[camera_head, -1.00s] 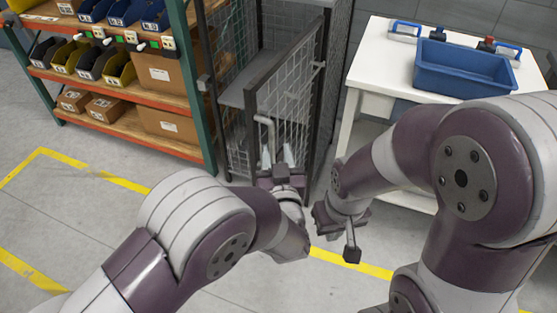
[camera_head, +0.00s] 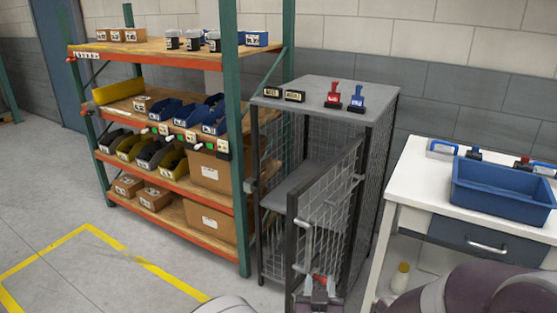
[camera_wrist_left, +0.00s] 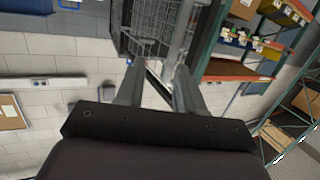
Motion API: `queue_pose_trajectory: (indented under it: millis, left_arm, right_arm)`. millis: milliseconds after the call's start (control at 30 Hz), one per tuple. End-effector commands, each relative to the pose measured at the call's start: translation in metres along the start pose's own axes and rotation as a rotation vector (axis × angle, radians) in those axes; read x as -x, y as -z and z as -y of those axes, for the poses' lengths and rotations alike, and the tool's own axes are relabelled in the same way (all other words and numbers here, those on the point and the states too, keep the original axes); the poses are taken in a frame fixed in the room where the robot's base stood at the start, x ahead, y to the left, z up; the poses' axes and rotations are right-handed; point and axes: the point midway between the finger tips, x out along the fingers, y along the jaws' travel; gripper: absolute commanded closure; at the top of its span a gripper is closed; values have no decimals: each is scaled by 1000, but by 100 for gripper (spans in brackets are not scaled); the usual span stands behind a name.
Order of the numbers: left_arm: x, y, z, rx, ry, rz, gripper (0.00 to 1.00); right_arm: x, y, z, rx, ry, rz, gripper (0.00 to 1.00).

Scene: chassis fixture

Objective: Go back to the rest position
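My left gripper (camera_head: 320,283) shows at the bottom of the head view, in front of the half-open mesh door (camera_head: 330,205) of the grey cage cabinet (camera_head: 340,95). Its two fingers (camera_wrist_left: 158,85) stand apart in the left wrist view with nothing held between them. In the head view it overlaps the door's lower part, below the grey handle (camera_head: 304,245); I cannot tell how far off it is. Part of my right arm (camera_head: 490,292) fills the bottom right corner of the head view. My right gripper is out of view.
A shelf rack (camera_head: 243,180) with bins and boxes stands left of the cabinet. Red and blue stamp-like items (camera_head: 333,95) stand on the cabinet. A white table (camera_head: 415,190) with a blue tray (camera_head: 500,190) is at right. The floor at left, with yellow tape (camera_head: 150,268), is clear.

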Motion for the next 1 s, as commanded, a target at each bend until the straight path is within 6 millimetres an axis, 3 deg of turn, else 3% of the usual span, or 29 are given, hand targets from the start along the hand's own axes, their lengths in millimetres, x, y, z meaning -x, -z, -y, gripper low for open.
queue_pose_trajectory:
  millis: [33,100,167,200,333,500,600,700,1000]
  left_arm:
    - [7,-28,-8,-15,-63,124,63]
    - [29,-61,-18,-41,-178,365,63]
    - [54,-72,-3,-64,-232,588,63]
    - [74,-73,16,-78,-243,734,63]
    - [148,-50,103,-102,-186,1127,63]
    - [224,3,197,-65,-34,1371,63]
    - [239,34,233,3,58,1351,63]
    - [236,50,252,67,120,1309,63]
    - [236,48,258,90,140,1305,63]
  right_arm:
    - [0,0,0,0,0,0,100]
    - [5,0,0,0,0,0,100]
    - [16,2,0,0,0,0,100]
    - [26,3,0,0,0,0,100]
    - [55,7,0,0,0,0,100]
    - [88,10,0,0,0,0,100]
    - [104,12,0,0,0,0,100]
    - [109,13,0,0,0,0,100]
    - [107,13,0,0,0,0,100]
